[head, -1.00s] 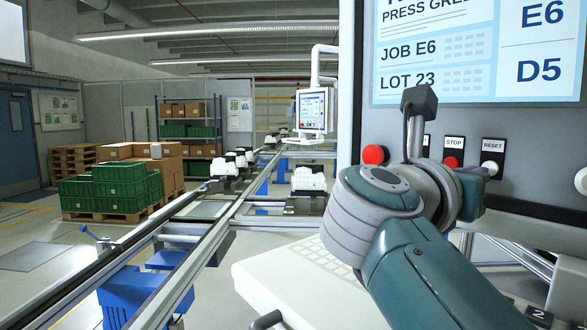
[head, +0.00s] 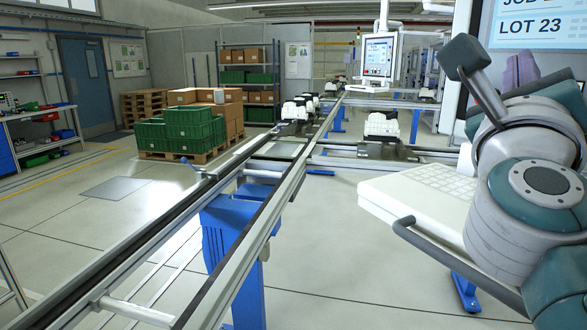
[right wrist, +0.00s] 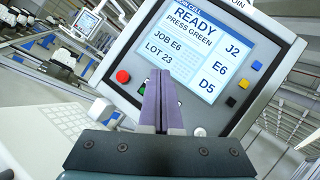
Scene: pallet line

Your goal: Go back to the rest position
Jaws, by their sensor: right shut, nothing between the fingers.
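My right gripper (right wrist: 161,103) shows in the right wrist view with its two purple-grey fingers together and nothing between them. The fingers stand in front of the lower edge of the control panel screen (right wrist: 205,55), which reads READY and PRESS GREEN. They cover part of the button row; a sliver of green (right wrist: 142,88) shows beside them. I cannot tell the gap to the panel. In the head view the right arm fills the right side, and its purple fingers (head: 520,70) show partly behind the wrist. My left gripper is not in view.
A white keyboard shelf (head: 415,195) with a dark handle lies beside my right arm. A conveyor rail (head: 240,190) runs from the lower left to the back. Green crates (head: 180,130) stand on a pallet beyond it. The floor at left is open.

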